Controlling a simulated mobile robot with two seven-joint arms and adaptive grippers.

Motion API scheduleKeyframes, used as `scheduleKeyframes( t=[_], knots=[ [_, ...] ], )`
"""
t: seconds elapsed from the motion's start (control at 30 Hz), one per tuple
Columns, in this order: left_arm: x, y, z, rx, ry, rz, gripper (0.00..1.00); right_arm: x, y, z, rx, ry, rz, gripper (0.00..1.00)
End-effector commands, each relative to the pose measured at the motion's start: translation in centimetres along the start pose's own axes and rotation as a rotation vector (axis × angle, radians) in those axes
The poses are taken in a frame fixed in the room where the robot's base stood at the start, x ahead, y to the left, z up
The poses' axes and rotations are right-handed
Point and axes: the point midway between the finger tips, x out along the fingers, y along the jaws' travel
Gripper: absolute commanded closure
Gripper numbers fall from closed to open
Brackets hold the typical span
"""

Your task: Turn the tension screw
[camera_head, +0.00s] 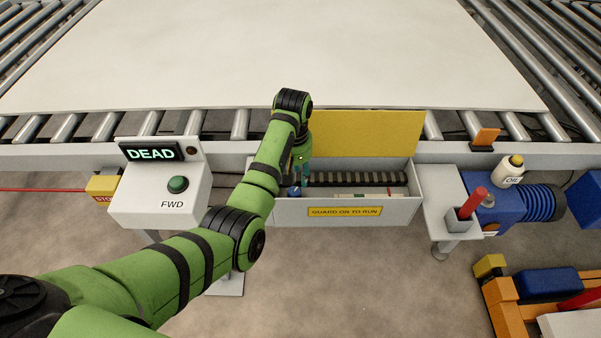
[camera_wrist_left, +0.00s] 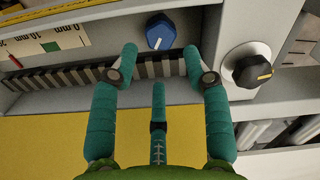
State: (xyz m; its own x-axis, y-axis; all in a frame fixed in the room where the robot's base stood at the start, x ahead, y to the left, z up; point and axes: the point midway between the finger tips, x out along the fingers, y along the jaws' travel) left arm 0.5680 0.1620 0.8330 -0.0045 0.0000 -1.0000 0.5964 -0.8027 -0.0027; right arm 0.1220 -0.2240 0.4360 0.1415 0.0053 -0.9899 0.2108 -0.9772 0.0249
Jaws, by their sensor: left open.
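A blue knob, which looks like the tension screw (camera_wrist_left: 160,32), sits inside the open grey guard box (camera_head: 350,212). It also shows in the head view (camera_head: 294,191), partly behind my arm. My left gripper (camera_wrist_left: 158,58) is open, with its teal fingers spread over the toothed belt, just short of the blue knob and not touching it. In the head view the gripper (camera_head: 303,165) is mostly hidden by the wrist. A scale strip (camera_wrist_left: 45,40) with mm marks and a green band lies beside the knob. My right gripper is not in view.
The yellow guard lid (camera_head: 368,132) stands open behind the box. A black knob (camera_wrist_left: 252,71) with a yellow mark is right of the fingers. A control box (camera_head: 160,200) with a green button and a "DEAD" display (camera_head: 152,153) stands left. An oil bottle (camera_head: 509,171) is right.

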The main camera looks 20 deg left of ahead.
Motion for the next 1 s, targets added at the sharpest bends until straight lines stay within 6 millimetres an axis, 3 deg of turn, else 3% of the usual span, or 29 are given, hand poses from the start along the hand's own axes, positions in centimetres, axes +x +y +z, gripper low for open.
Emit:
scheduleKeyframes(
  t=[0.4, 0.6, 0.73, 0.87, 0.97, 1.0],
  knots=[
    [5.5, -0.1, 0.1, 0.001, -0.003, -0.003, 0.52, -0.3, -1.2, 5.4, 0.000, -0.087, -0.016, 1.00],
    [7.0, -0.1, 0.1, 0.001, -0.001, -0.001, 0.52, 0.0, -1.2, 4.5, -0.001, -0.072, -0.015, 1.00],
    [7.1, 0.0, 0.1, 0.001, 0.000, 0.000, 0.52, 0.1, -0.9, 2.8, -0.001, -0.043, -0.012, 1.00],
    [7.1, 0.0, 0.1, 0.001, 0.000, 0.000, 0.52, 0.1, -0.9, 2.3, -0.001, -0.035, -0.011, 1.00],
    [7.1, -0.1, 0.1, 0.001, 0.000, 0.000, 0.88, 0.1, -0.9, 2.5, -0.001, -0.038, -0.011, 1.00],
    [7.1, -0.1, 0.1, 0.001, 0.000, 0.000, 0.94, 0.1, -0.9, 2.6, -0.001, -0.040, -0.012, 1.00]
  ],
)
